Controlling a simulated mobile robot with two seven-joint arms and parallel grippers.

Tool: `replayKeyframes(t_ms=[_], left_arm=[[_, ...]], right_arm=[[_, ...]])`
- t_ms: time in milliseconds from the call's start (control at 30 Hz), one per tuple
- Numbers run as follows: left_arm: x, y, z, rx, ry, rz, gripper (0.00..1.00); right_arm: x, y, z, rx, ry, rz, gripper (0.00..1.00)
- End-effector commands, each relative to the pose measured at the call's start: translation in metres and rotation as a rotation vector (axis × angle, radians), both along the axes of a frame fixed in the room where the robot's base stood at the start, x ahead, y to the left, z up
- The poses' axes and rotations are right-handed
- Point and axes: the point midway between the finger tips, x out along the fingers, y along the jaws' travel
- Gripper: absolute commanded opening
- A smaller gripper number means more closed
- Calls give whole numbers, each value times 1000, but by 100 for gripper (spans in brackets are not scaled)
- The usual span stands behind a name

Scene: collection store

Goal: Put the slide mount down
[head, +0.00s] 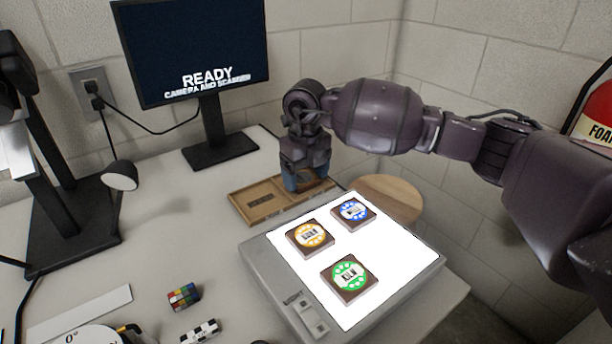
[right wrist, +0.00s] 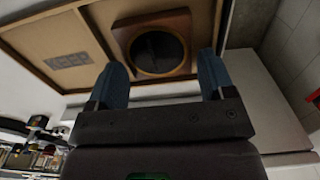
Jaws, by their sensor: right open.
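The slide mount (right wrist: 155,22), a brown square with a dark round middle, lies in one end of a shallow wooden tray (right wrist: 40,44). In the head view the tray (head: 241,205) sits behind the light box, and my right gripper (head: 304,184) is low over its right end, hiding most of the mount. In the right wrist view my right gripper (right wrist: 162,78) is open, its blue fingers apart, with the mount beyond the fingertips; I cannot tell whether they touch it. My left gripper is not in view.
A lit light box (head: 395,263) bears an orange (head: 310,237), a blue (head: 353,211) and a green-marked mount (head: 349,278). A monitor (head: 195,50) stands behind. A round wooden disc (head: 390,196) is right of the tray. A puzzle cube (head: 183,296) lies at front; table left of the tray is clear.

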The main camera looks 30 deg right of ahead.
Motion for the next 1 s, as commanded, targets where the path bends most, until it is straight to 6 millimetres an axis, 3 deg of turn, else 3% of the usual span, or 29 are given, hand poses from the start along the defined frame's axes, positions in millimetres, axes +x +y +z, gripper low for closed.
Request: replayKeyframes(t_ms=[33, 200, 500, 700, 1000], left_arm=[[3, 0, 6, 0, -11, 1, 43], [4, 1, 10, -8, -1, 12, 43], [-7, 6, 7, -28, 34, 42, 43], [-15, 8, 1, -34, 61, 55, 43], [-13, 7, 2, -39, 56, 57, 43]], right_arm=[[1, 0, 16, 1, -12, 0, 76], [1, 0, 53, -1, -18, -1, 76], [1, 0, 101, 0, -12, 0, 76], [1, 0, 114, 1, -7, 1, 76], [1, 0, 114, 0, -3, 1, 76]])
